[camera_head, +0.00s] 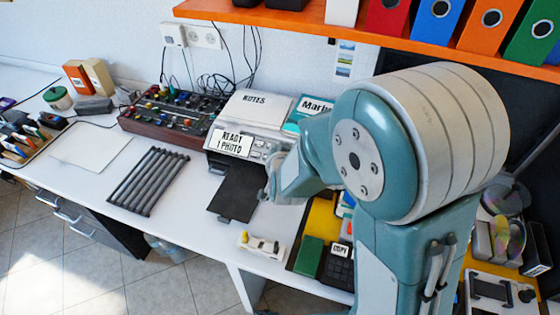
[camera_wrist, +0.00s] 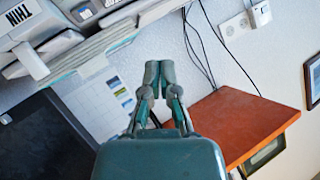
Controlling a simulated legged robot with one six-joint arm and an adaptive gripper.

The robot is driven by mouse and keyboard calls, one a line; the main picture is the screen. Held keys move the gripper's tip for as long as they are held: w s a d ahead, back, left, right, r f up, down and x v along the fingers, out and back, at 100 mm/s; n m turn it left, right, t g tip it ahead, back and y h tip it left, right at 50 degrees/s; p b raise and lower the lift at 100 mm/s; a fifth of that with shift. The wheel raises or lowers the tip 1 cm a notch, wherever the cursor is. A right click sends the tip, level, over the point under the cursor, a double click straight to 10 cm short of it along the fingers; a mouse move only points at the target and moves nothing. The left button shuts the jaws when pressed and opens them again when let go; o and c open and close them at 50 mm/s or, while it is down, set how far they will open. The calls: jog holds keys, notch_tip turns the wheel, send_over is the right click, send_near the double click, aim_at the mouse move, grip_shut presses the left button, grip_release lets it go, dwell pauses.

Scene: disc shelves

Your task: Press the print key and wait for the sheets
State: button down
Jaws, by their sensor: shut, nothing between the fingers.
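The printer (camera_head: 216,160) stands at the back middle of the desk in the head view, with a sign (camera_head: 231,142) reading "READY 1 PHOTO" on its front. Small controls (camera_head: 262,152) show to the right of the sign; which one is the print key I cannot tell. A dark flat tray (camera_head: 237,203) extends from its front, with no sheet visible on it. My gripper (camera_wrist: 159,72) is shut and empty in the wrist view, its two fingertips together. In the head view my arm hides part of the printer's right side, and the fingertips are not clear.
A mixer (camera_head: 172,118) stands left of the printer, with dark rods (camera_head: 148,180) before it. An orange shelf (camera_head: 290,22) with binders hangs above; it also shows in the wrist view (camera_wrist: 235,125). A "COPY" sign (camera_head: 340,250) stands at front right. Desk left of the tray is partly clear.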

jog(key=shift+w+a+f+t, duration=0.15)
jog(key=shift+a+f+t, duration=0.05)
jog(key=shift+f, duration=0.3)
jog(key=shift+w+a+f+t, duration=0.1)
jog(key=shift+a+f+t, duration=0.1)
jog(key=shift+f, duration=0.25)
jog(key=shift+w+d+f, duration=0.3)
jog(key=shift+w+f, duration=0.35)
jog(key=shift+f, duration=0.65)
jog(key=shift+w+d+f, duration=0.25)
jog(key=shift+w+f, duration=0.4)
jog(key=shift+f, duration=0.65)
jog(key=shift+w+d+f, duration=0.3)
jog(key=shift+w+f, duration=0.35)
jog(key=shift+f, duration=0.65)
jog(key=shift+w+d+f, duration=0.1)
jog(key=shift+w+f, duration=0.05)
jog(key=shift+f, duration=0.1)
jog(key=shift+w+d+f, duration=0.1)
jog(key=shift+w+f, duration=0.1)
jog(key=shift+f, duration=0.2)
jog(key=shift+r, duration=0.1)
jog(key=shift+s+r, duration=0.4)
jog(key=shift+r, duration=0.25)
jog(key=shift+a, duration=0.2)
